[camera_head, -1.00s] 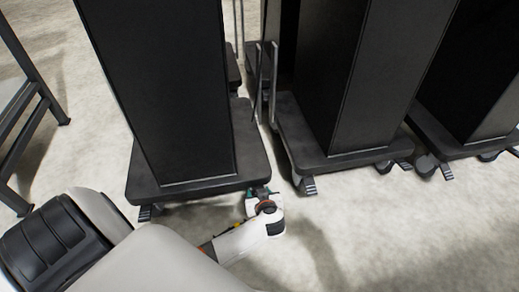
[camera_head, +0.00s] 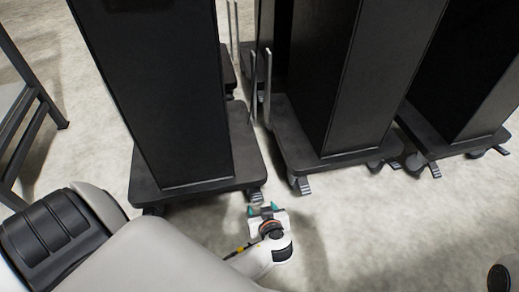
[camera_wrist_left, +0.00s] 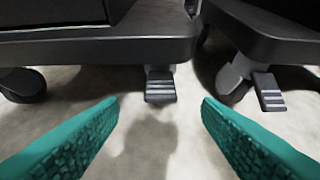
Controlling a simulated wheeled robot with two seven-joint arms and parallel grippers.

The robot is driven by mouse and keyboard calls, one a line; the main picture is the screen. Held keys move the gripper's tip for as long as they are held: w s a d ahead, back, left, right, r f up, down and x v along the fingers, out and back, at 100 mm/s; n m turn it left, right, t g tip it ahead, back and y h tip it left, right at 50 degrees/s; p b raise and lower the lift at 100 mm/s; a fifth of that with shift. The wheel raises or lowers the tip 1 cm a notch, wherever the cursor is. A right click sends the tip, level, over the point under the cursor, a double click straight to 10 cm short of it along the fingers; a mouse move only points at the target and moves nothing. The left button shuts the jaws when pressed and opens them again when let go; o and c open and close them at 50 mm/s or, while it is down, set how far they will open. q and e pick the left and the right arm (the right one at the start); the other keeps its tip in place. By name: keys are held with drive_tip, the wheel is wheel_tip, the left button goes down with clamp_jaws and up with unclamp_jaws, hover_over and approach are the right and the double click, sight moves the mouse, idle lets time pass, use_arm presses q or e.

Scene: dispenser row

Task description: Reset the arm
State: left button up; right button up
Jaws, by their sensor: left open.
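My left gripper (camera_head: 263,211) is low over the floor, in front of the right front corner of the nearest black dispenser. In the left wrist view its two teal fingers (camera_wrist_left: 160,105) are apart with nothing between them. A caster pedal (camera_wrist_left: 160,87) of the nearest dispenser shows beyond the fingertips, apart from them. My left arm reaches in from the lower left of the head view. My right gripper is not in view.
Black dispensers on wheeled bases stand in a row: the nearest one (camera_head: 155,95), a middle one (camera_head: 355,75) and a right one (camera_head: 465,75). A grey metal frame (camera_head: 45,100) stands at the far left. Pale floor (camera_head: 390,225) is clear at the lower right.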

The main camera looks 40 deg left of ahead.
use_arm(q)
drive_tip(key=shift+s+d+r, duration=0.3)
drive_tip(key=shift+d, duration=0.05)
idle(0.3)
